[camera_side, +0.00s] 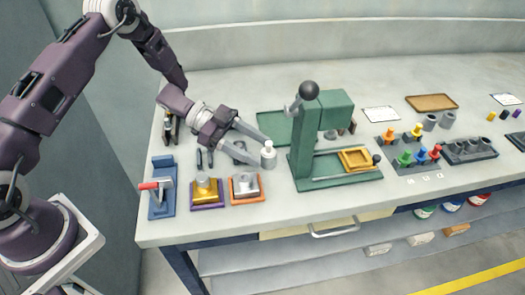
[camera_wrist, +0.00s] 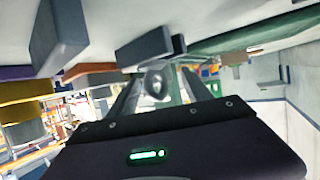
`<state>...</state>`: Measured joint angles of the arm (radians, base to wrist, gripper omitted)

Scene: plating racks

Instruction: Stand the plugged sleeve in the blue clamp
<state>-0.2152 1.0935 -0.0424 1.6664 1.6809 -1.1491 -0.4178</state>
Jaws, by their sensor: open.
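A grey sleeve with a pale top (camera_side: 268,155) appears to stand upright on the bench, left of the green press. My gripper (camera_side: 262,142) is open, its fingers reaching down to the sleeve's upper part. In the wrist view my gripper (camera_wrist: 160,90) has its two fingers apart, with a rounded grey end (camera_wrist: 156,84) between them. I cannot tell whether either finger touches it. The blue clamp (camera_side: 157,206) with a red handle stands at the bench's left end, apart from my gripper. Its jaw is too small to read, but I see no sleeve in it.
A gold block on a purple base (camera_side: 207,192) and a silver block on an orange base (camera_side: 246,189) stand between the clamp and sleeve. The green press (camera_side: 303,140) rises close on the right, with a yellow tray (camera_side: 356,158). Small dark parts lie behind my gripper.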

